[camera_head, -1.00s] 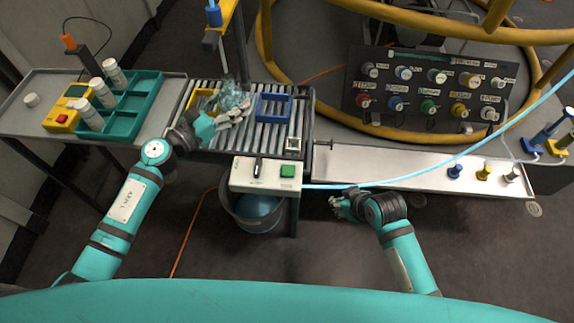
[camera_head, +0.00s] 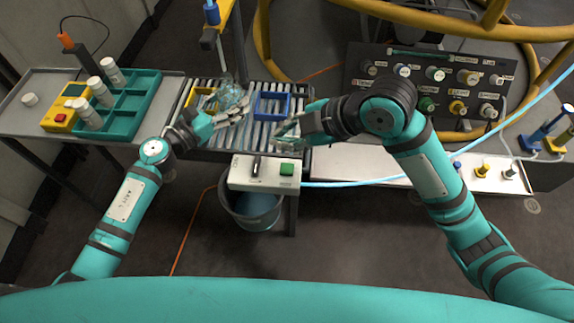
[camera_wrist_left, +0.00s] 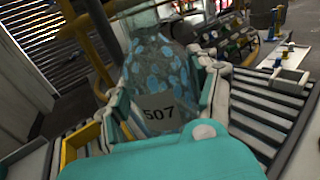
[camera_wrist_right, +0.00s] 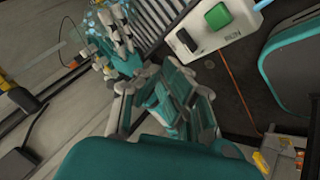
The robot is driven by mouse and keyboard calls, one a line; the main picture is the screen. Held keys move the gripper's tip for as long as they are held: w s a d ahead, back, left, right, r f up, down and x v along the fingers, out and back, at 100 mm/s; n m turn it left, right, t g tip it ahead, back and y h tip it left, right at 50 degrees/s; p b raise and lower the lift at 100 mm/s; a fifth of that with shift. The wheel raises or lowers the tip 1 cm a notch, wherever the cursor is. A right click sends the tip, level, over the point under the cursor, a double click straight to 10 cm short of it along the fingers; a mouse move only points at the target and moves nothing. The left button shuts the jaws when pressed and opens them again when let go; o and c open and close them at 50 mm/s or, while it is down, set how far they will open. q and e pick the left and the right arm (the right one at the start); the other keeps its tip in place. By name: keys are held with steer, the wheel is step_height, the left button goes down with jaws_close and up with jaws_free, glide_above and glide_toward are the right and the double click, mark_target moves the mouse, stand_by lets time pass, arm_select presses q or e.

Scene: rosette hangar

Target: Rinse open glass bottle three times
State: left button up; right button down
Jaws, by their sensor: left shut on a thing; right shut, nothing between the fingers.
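The glass bottle (camera_wrist_left: 160,85) is clear with blue patches and the number 507; it stands between my left fingers in the left wrist view. My left gripper (camera_head: 236,112) is shut on it over the roller rack (camera_head: 215,135). In the head view the bottle (camera_head: 230,92) is partly covered by the fingers. My right gripper (camera_head: 280,134) is shut and empty, above the front of the rack, to the right of my left gripper and apart from the bottle. A blue nozzle (camera_head: 212,14) hangs on a yellow post above the bottle.
A control box with a green button (camera_head: 287,169) and black lever sits at the rack's front. A bucket (camera_head: 250,212) stands below. Blue (camera_head: 272,105) and yellow frames lie on the rack. A teal tray (camera_head: 125,120) with white bottles is at left, a valve panel (camera_head: 425,90) at right.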

mark_target(286, 171)
steer(key=shift+f, duration=4.4)
steer(key=shift+f, duration=0.15)
steer(key=shift+f, duration=0.3)
steer(key=shift+f, duration=0.45)
steer(key=shift+r, duration=0.9)
steer(key=shift+r, duration=2.5)
